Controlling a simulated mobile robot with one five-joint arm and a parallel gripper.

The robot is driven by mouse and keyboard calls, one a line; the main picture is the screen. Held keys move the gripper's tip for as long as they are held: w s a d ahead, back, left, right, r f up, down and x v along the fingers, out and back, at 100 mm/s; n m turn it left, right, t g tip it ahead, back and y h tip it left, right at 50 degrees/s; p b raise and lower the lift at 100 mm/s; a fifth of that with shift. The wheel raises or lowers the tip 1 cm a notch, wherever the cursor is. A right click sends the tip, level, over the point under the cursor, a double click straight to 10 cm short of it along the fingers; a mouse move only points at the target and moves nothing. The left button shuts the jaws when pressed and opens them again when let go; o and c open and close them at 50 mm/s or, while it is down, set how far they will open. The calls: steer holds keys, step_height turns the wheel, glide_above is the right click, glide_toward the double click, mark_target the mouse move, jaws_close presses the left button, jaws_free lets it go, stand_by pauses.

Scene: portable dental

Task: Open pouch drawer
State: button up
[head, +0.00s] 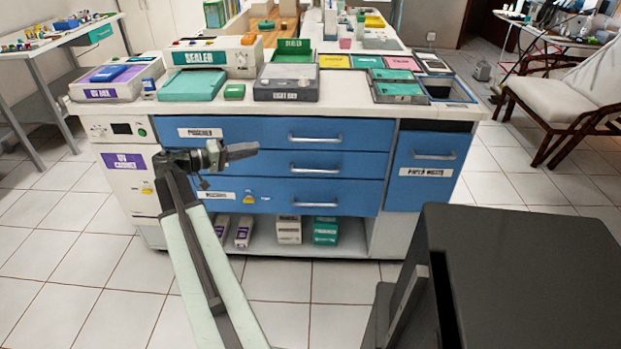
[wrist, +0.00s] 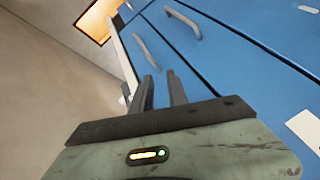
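A blue cabinet front with a stack of three drawers stands ahead in the head view. The top drawer (head: 255,135) has a white label that I cannot read surely and a metal bar handle (head: 315,138). The middle drawer (head: 265,163) and the bottom drawer (head: 262,187) have similar handles. All three look shut. My gripper (head: 257,150) is in front of the drawers, left of the handles. In the wrist view its two fingers (wrist: 161,85) are apart with nothing between them. Two handles (wrist: 147,52) (wrist: 183,24) show beyond the fingertips, apart from them.
A sealer (head: 215,58), trays and boxes crowd the countertop. An open shelf (head: 265,242) with boxes lies below. A large dark block (head: 530,270) fills the lower right. Tiled floor is clear in front.

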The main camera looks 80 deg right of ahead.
mark_target(314, 141)
steer(key=s+d+m+g+b, duration=0.1)
steer(key=s+d, duration=0.1)
steer(key=s, duration=0.4)
steer(key=s+d+m+g+b, duration=0.1)
steer(key=s+d+g, duration=0.1)
steer(key=s, duration=0.4)
steer(key=s+d+m+g+y+b, duration=0.1)
steer(key=s+d+g+b, duration=0.1)
steer(key=s+d, duration=0.2)
steer(key=shift+s+d+m, duration=0.2)
steer(key=shift+s+m, duration=0.1)
steer(key=shift+s, duration=0.85)
steer(key=shift+c, duration=0.3)
jaws_close()
steer(key=shift+a, duration=0.1)
